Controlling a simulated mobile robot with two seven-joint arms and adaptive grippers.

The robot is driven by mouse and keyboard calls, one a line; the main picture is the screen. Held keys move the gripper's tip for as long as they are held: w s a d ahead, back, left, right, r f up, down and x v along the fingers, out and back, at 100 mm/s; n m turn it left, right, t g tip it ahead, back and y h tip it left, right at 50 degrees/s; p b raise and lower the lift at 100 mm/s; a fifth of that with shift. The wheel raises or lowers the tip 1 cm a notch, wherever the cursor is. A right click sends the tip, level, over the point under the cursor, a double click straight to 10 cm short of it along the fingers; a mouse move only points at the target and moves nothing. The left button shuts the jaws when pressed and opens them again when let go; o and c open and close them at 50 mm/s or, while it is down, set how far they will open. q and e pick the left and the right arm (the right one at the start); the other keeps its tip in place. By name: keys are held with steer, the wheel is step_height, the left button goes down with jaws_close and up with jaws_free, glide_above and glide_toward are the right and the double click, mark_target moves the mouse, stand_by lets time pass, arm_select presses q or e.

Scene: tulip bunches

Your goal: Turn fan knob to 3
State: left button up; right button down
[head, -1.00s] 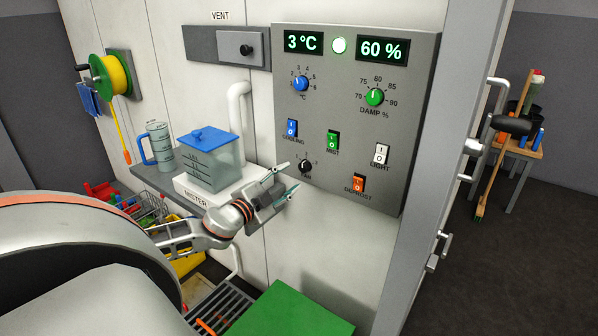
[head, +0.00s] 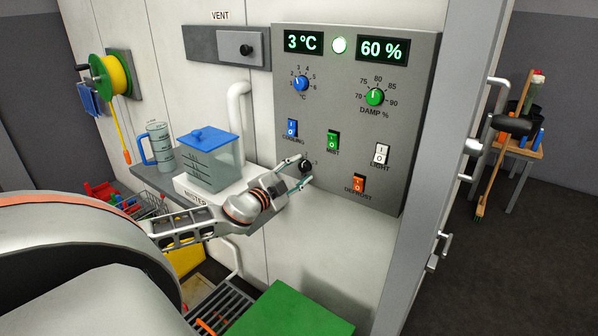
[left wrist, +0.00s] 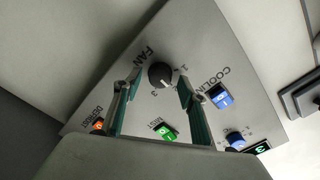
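The fan knob (head: 307,166) is a small black dial low on the left side of the grey control panel (head: 410,60). In the left wrist view the knob (left wrist: 161,75) sits under the word FAN, with small numbers around it; a 3 is readable. I cannot tell for sure which number its pointer faces. My left gripper (head: 298,172) is at the panel, its fingers open on either side of the knob. In the left wrist view the fingers (left wrist: 158,82) show gaps to the knob, which lies between their tips. My right gripper is not in view.
Near the knob are the green mist switch (head: 333,140), blue cooling switch (head: 292,128) and orange defrost switch (head: 358,184). The mister tank (head: 215,160) stands on a shelf left of the panel. Blue (head: 301,83) and green (head: 375,97) dials are higher up.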

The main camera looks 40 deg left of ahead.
arm_select(q)
steer(key=c, duration=1)
steer(key=shift+c, duration=0.2)
steer(key=shift+m, duration=0.3)
steer(key=shift+m+p, duration=0.35)
steer(key=shift+m, duration=0.25)
steer(key=m+p, duration=0.1)
steer(key=m, duration=0.2)
steer(key=m+p, duration=0.1)
steer(key=m, duration=0.2)
steer(key=shift+m, duration=0.4)
steer(key=shift+f+m+p, duration=0.1)
steer(key=shift+m+p, duration=0.2)
steer(key=shift+m, duration=1.3)
